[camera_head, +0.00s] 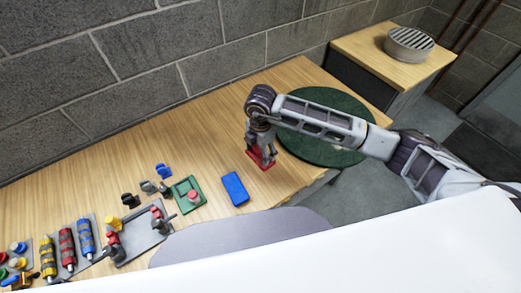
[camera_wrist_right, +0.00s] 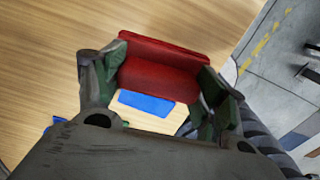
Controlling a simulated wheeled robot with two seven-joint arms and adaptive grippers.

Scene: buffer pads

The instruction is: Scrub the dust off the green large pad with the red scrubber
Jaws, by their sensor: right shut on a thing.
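The green large pad (camera_head: 330,150) is a dark green disc at the right end of the wooden table, partly hidden behind my right arm. My right gripper (camera_head: 263,152) points down beside the pad's left edge. It is shut on the red scrubber (camera_head: 262,160), a red block that also shows between the fingers in the right wrist view (camera_wrist_right: 160,70). In the head view the scrubber is at or just above the table; I cannot tell if it touches. Dust on the pad cannot be made out. My left gripper is not in view.
A blue block (camera_head: 234,188) lies left of the scrubber. A green tray (camera_head: 188,194), a grey tray (camera_head: 143,240) and several coloured rollers stand further left. A side cabinet (camera_head: 385,65) holds a round grated object (camera_head: 408,44). The back of the table is clear.

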